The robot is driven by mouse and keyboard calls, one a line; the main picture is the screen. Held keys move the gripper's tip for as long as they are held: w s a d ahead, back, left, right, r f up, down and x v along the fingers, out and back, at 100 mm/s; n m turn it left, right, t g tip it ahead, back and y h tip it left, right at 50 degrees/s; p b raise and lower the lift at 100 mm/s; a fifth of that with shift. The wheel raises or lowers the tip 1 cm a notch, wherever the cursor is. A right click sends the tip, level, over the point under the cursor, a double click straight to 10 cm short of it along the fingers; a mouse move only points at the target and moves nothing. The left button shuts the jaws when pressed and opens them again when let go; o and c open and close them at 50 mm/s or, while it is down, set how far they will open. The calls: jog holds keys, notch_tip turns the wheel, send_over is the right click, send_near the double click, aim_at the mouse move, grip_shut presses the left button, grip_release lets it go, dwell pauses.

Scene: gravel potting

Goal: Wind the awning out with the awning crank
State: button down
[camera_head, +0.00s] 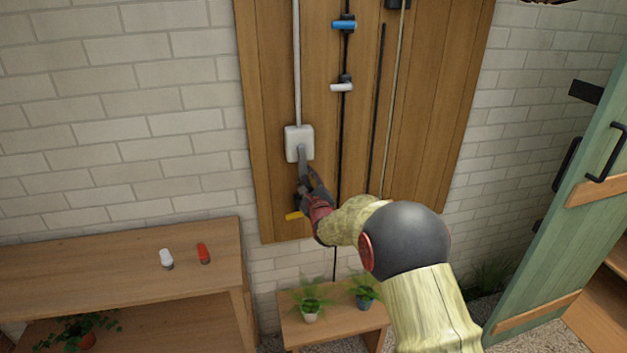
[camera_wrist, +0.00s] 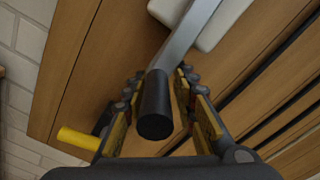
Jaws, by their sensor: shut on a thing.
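The awning crank (camera_head: 303,157) is a grey metal arm that hangs down from a white box (camera_head: 299,143) on the wooden wall panel. In the wrist view its grey arm (camera_wrist: 184,36) runs down to a black cylindrical grip (camera_wrist: 154,108). My gripper (camera_head: 308,181) is at the crank's lower end. In the wrist view my gripper (camera_wrist: 160,82) has its yellow-padded fingers on either side of the black grip and is shut on it. My fingers partly hide the grip in the head view. The awning cannot be made out in either view.
A yellow handle (camera_head: 293,216) sits just below my gripper. Blue (camera_head: 343,25) and white (camera_head: 341,87) handles are on a dark pipe to the right. A bench (camera_head: 345,324) with two potted plants stands below. A green door (camera_head: 560,210) is at right.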

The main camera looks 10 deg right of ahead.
jog(key=shift+a+r, duration=0.25)
jog(key=shift+a, duration=0.7)
jog(key=shift+w+a+r+m+b, duration=0.15)
jog(key=shift+a+m+b, duration=0.2)
jog(key=shift+m+b, duration=0.05)
jog(key=c, duration=2.6)
grip_release()
jog(key=shift+d+r, duration=0.1)
jog(key=shift+d, duration=0.05)
jog(key=o, duration=0.3)
jog(key=shift+f, duration=0.2)
jog(key=o, duration=0.6)
jog(key=shift+d+f, duration=0.1)
jog(key=shift+d, duration=0.05)
jog(key=shift+o, duration=0.2)
jog(key=shift+s, duration=0.2)
jog(key=s, duration=1.1)
jog(key=shift+s, duration=0.4)
jog(key=shift+c, duration=0.4)
